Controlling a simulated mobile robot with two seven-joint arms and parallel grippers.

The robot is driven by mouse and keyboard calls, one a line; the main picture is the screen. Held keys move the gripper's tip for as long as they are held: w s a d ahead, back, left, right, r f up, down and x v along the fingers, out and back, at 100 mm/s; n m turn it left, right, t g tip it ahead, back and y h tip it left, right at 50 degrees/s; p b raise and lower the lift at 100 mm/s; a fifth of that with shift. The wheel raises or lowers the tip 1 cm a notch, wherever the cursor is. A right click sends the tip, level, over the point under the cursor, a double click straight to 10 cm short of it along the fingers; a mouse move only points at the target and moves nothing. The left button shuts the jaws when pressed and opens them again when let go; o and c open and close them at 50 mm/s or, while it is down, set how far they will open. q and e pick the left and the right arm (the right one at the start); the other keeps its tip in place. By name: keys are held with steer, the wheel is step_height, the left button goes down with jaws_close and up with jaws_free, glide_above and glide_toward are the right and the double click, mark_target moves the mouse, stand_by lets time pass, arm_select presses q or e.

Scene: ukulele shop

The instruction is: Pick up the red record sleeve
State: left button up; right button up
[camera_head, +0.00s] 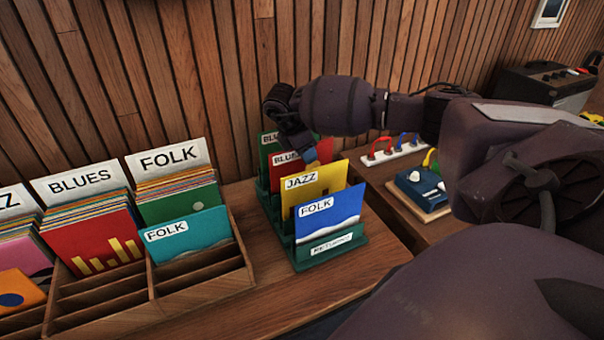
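A red record sleeve (282,174) with a BLUES label stands in the green returns rack (335,249). It is behind the yellow JAZZ sleeve (320,184) and in front of a green sleeve (268,152). Only its upper part and left side show. My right arm reaches in from the right over the rack. My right gripper (310,156) points down at the top edge of the red sleeve. Its fingers are small and partly hidden, so I cannot tell whether they are apart or closed on the sleeve. My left gripper is not in view.
A blue FOLK sleeve (330,213) stands at the rack's front. A wooden record bin (205,277) with BLUES and FOLK dividers is on the left, holding another red sleeve (100,245). A blue pedal (420,187) is right of the rack. A slatted wall stands behind.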

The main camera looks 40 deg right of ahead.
steer(key=shift+f, duration=0.2)
steer(key=shift+c, duration=0.3)
jaws_close()
